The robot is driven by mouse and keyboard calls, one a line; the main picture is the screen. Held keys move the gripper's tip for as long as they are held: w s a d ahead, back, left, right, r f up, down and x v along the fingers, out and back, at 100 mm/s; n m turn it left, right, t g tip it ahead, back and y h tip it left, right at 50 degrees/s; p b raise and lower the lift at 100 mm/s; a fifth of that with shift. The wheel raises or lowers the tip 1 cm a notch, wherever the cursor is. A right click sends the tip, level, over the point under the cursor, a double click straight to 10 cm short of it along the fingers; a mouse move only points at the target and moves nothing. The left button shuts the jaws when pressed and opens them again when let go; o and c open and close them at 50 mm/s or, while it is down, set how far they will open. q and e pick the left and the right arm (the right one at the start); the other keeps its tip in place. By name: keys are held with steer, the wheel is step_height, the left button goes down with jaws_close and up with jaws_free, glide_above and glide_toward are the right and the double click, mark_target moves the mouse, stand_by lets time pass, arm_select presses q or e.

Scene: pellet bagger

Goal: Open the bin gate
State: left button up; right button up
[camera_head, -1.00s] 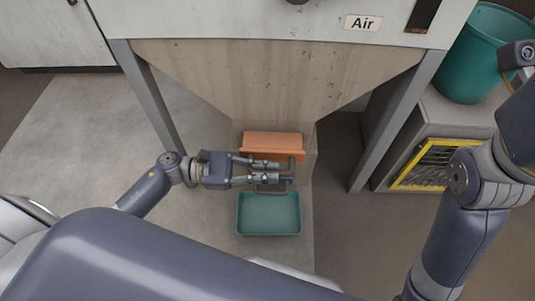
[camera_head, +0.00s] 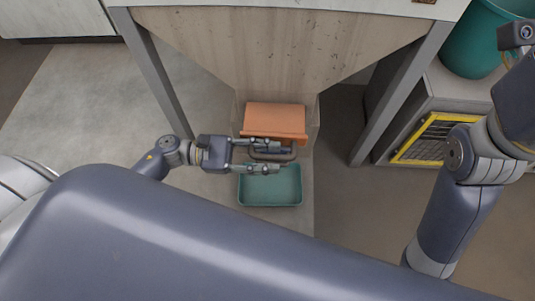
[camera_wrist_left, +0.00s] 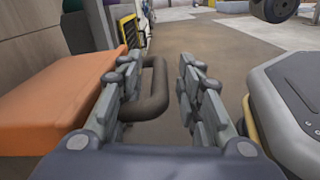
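The bin gate is an orange plate (camera_head: 275,118) under the hopper's narrow bottom, with a dark loop handle (camera_head: 288,157) on its front. My left gripper (camera_head: 280,158) reaches in from the left at the handle, its fingers spread with the handle between them. In the left wrist view the orange gate (camera_wrist_left: 50,108) fills the left side. The handle (camera_wrist_left: 155,92) shows there between the open fingers (camera_wrist_left: 155,100), closer to the left finger; whether it touches is unclear. My right arm shows at the right edge, but its gripper is out of frame.
A teal tray (camera_head: 270,190) lies on the floor just below the gate. The hopper (camera_head: 280,50) stands on grey legs (camera_head: 160,85) to each side. A teal bucket (camera_head: 478,45) stands on a cabinet with a yellow-framed grille (camera_head: 435,140) at right.

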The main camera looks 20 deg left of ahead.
arm_select(q)
steer(key=v, duration=1.2)
steer(key=shift+s, duration=0.1)
stand_by(0.4)
